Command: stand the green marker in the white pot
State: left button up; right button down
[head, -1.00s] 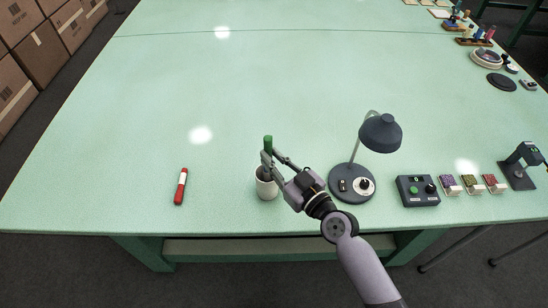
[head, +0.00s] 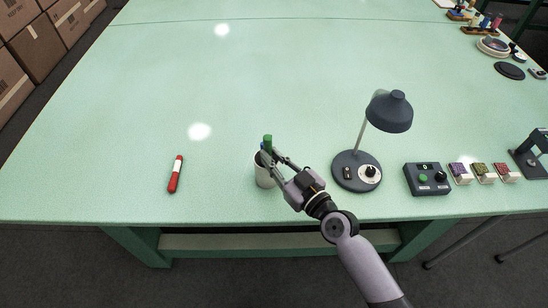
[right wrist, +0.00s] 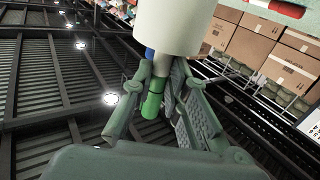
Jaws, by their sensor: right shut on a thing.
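The green marker (head: 268,141) is upright in my right gripper (head: 271,158), above the mouth of the white pot (head: 264,175). In the right wrist view, the fingers of my right gripper (right wrist: 163,77) are closed around the marker, whose green end (right wrist: 152,100) shows between them. Its pale shaft runs toward the white pot (right wrist: 174,25) and is lost behind the pot's edge; how deep it sits I cannot tell. A blue item (right wrist: 149,53) shows beside it at the rim. My left gripper is not in view.
A red marker (head: 175,174) lies on the green table (head: 100,185) to the left. A dark desk lamp (head: 355,172) stands right of my gripper, with a control box (head: 426,179) and several small colored blocks further right. The table's middle is clear.

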jog(key=c, duration=1.5)
grip_release()
jog(key=v, duration=1.2)
